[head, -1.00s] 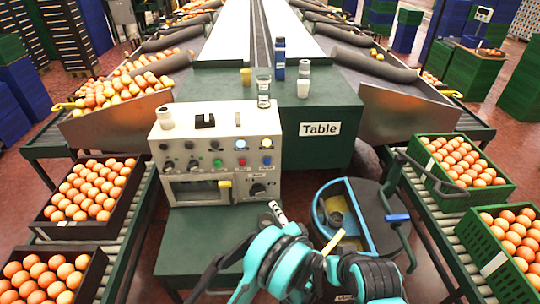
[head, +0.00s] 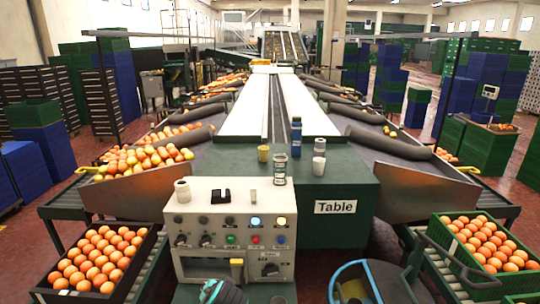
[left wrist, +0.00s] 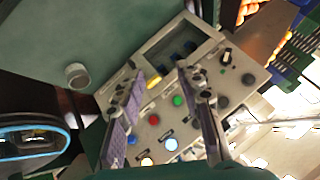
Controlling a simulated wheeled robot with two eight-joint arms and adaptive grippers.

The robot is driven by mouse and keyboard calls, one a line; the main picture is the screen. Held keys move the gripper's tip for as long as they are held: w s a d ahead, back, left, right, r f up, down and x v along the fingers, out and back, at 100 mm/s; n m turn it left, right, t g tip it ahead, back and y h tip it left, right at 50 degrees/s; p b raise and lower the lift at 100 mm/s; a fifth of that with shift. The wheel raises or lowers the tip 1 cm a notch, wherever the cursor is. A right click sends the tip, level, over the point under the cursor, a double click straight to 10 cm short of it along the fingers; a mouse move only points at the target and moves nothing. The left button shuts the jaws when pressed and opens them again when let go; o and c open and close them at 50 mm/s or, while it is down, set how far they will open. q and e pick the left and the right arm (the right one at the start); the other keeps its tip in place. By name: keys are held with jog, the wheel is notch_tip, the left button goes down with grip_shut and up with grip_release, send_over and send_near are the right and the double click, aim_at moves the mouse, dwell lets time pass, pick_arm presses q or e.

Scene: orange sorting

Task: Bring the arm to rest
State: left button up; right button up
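In the left wrist view my left gripper (left wrist: 161,80) is open, with its two fingers apart and nothing between them. Behind the fingers is the control box (left wrist: 140,143) with its coloured buttons and knobs; I cannot tell how far off it is. In the head view only a small teal part of my arm (head: 222,292) shows at the bottom edge, in front of the control box (head: 205,211). The fingers are not visible there. My right gripper is in neither view.
The green table (head: 355,186) bears a yellow cup (head: 263,153), a glass jar (head: 280,170), a blue bottle (head: 296,137) and a white cup (head: 319,165). Crates of oranges stand left (head: 142,262) and right (head: 433,222). A blue-rimmed tub (head: 336,279) is at lower right.

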pick_arm(q)
jog(key=s+a+n+h, duration=0.2)
jog(key=s+n+h, duration=0.1)
jog(key=s, duration=1.4)
jog(key=shift+s+a+n+g+h, duration=0.3)
jog(key=shift+a+n+g, duration=0.1)
jog(key=shift+n, duration=0.1)
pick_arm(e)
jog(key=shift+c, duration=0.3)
